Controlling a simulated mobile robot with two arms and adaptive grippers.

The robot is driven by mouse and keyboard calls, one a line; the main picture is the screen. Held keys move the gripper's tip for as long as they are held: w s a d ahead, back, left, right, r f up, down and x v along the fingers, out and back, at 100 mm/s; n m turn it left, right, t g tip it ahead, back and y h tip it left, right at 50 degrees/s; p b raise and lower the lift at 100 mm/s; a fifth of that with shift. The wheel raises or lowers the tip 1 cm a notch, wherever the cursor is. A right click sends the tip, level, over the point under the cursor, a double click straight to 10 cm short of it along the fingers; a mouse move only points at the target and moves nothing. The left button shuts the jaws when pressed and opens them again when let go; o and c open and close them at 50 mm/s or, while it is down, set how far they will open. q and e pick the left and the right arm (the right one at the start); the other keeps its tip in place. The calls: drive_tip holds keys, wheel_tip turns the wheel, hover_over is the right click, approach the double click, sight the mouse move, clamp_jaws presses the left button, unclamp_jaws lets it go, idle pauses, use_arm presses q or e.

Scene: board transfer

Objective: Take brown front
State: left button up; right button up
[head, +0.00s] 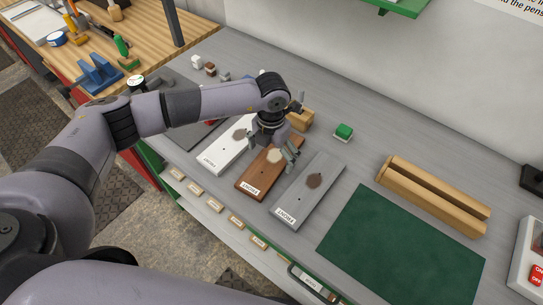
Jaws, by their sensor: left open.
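The brown board (258,176) lies on the grey bench between a white board (219,156) and a grey board (297,206). A label marked FRONT sits at its near end, and a pale round patch shows on it. My left gripper (275,150) is open and points down over the far part of the brown board, hiding some of it. I cannot tell whether its fingers touch the board. The white and grey boards carry similar labels and round patches. My right gripper is not in view.
A dark green mat (405,247) and a long wooden holder (432,194) lie to the right. A wooden block (301,120) is just beyond my gripper. Labelled tags line the bench's front edge.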

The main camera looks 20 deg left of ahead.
use_arm(q)
drive_tip(key=shift+f, duration=0.7)
drive_tip(key=shift+c, duration=0.4)
drive_tip(key=c, duration=1.4)
